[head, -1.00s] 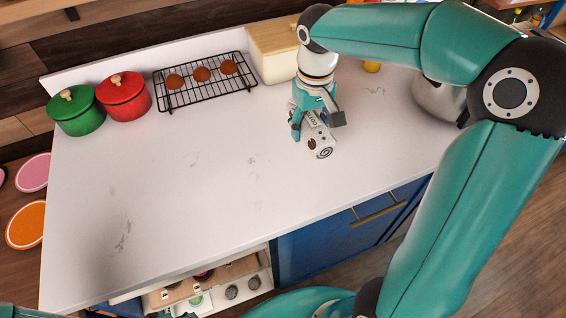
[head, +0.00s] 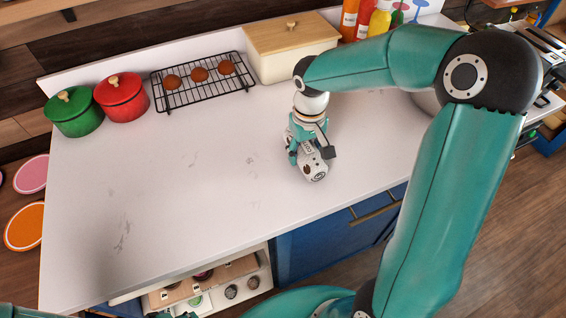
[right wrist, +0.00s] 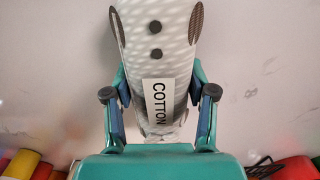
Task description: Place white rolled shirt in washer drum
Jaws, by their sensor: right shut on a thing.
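My right gripper (head: 308,153) is over the white counter near its front edge. It is shut on the white rolled shirt (head: 315,171), which shows as a pale roll with dark spots. In the right wrist view the shirt (right wrist: 158,65) lies between the two fingers, with a white label reading COTTON and brown patterned patches. I cannot tell whether the shirt touches the counter. I see no washer drum.
On the counter (head: 150,200) stand a green pot (head: 75,113), a red pot (head: 122,98), a cooling rack (head: 205,95) with brown round items, and a cream box (head: 290,50). Bottles (head: 370,18) stand behind. Blue cabinets (head: 330,240) are below. The counter's left and middle are clear.

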